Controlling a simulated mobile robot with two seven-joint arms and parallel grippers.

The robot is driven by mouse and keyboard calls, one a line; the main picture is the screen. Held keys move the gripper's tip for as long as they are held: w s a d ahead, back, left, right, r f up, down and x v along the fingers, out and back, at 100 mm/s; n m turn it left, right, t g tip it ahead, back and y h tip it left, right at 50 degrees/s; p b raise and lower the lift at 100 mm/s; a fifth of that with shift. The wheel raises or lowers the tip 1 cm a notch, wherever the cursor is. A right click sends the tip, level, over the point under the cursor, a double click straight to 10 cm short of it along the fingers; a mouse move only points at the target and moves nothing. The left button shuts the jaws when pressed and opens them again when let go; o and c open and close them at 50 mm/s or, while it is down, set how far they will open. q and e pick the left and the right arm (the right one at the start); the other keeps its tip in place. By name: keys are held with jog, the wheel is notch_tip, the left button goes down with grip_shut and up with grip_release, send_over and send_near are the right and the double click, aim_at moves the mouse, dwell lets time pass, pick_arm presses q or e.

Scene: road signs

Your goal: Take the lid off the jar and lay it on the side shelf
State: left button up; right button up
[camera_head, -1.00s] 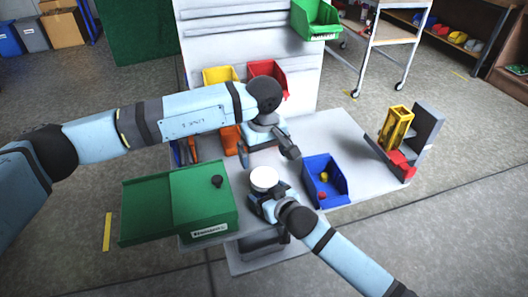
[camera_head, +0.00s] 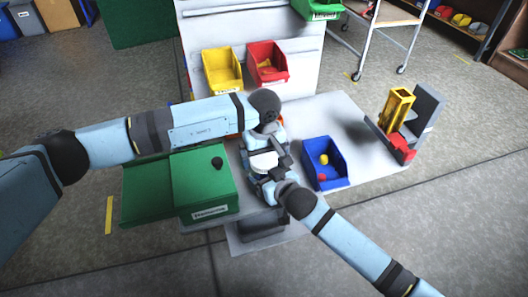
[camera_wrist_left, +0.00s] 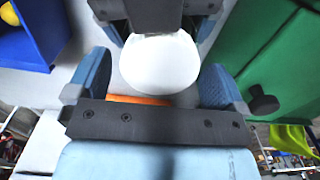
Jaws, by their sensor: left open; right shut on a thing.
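The jar's white round lid (camera_head: 264,162) shows between my two grippers at the table's front. It also shows in the left wrist view (camera_wrist_left: 160,66), lying between the fingers of my left gripper (camera_wrist_left: 155,80). In the head view my left gripper (camera_head: 265,153) is over the lid, its jaws open; contact with the lid cannot be told. My right gripper (camera_head: 266,180) is shut on the jar from the near side; the jar's body is mostly hidden. A green box (camera_head: 203,185) with a black knob has a lower green surface (camera_head: 146,193) at its left, possibly the side shelf.
A blue bin (camera_head: 326,181) with small balls stands just right of my grippers. Yellow (camera_head: 221,85) and red (camera_head: 267,80) bins are at the back. A grey stand with a yellow part (camera_head: 397,109) is at the right. The table's middle right is clear.

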pick_arm(q)
jog(key=shift+c, duration=0.2)
jog(key=c, duration=0.9)
jog(key=n, duration=1)
jog(key=o, duration=1)
jog(key=shift+r, duration=0.1)
